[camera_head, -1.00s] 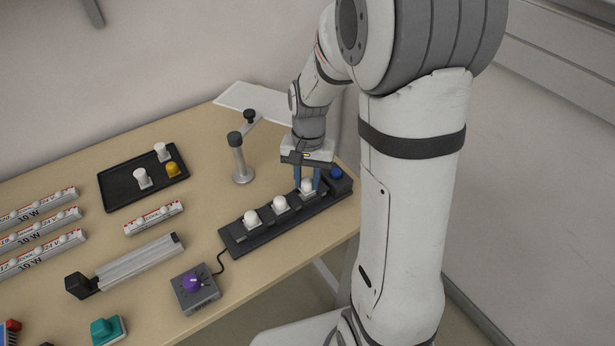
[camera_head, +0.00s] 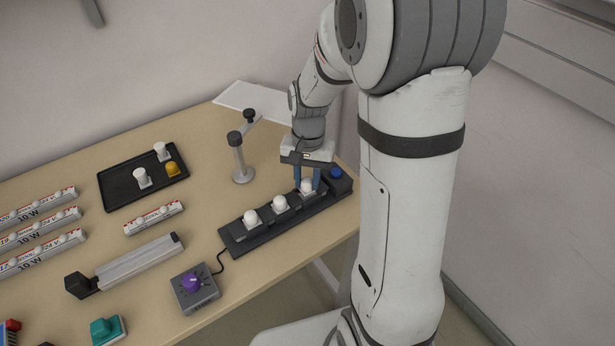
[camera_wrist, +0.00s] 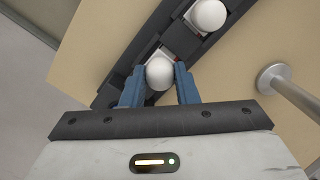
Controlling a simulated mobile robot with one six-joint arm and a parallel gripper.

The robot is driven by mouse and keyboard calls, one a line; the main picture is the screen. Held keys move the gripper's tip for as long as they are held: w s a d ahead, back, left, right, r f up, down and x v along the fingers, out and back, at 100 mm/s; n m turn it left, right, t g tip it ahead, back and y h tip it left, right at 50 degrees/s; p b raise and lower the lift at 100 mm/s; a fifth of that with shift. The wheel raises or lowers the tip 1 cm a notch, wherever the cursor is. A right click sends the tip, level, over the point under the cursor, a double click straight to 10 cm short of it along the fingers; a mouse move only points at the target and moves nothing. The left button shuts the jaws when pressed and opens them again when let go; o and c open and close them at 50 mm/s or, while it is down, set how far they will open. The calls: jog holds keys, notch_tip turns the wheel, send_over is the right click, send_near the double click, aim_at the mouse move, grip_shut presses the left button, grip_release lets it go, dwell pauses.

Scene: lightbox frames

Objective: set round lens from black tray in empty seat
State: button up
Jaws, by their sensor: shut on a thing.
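My gripper (camera_head: 306,179) is shut on a round white lens (camera_head: 306,186) at the right-hand seat of the dark seat bar (camera_head: 237,238). In the wrist view the lens (camera_wrist: 159,73) sits between my blue fingers (camera_wrist: 159,88), low at the bar; whether it is fully seated is hidden. Two more white round lenses, a left one (camera_head: 250,217) and a middle one (camera_head: 280,203), sit on the bar. The black tray (camera_head: 118,201) at the back left holds two white pieces (camera_head: 143,178) and a yellow piece (camera_head: 172,169).
A blue button (camera_head: 336,173) is at the bar's right end. A grey post (camera_head: 239,160) stands behind the bar. A box with a purple knob (camera_head: 192,284) is in front, cabled to the bar. Several white lamp strips (camera_head: 153,218) lie left.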

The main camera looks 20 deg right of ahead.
aim_at(308, 177)
jog(key=shift+f+b, duration=0.45)
jog(key=shift+f, duration=0.25)
jog(key=o, duration=1.1)
jog(key=r, duration=0.7)
jog(key=shift+w+d+r, duration=0.2)
jog(key=shift+w+r, duration=0.2)
jog(key=s+r+n+t, duration=0.1)
jog(key=s, duration=0.4)
jog(key=s+r+n+t, duration=0.1)
jog(key=s+r+n, duration=0.1)
jog(key=s, duration=0.3)
jog(key=s+r+n+t, duration=0.1)
jog(key=s+n, duration=0.1)
jog(key=s, duration=0.2)
jog(key=shift+s+r+t+h, duration=0.3)
jog(key=shift+s+r, duration=0.1)
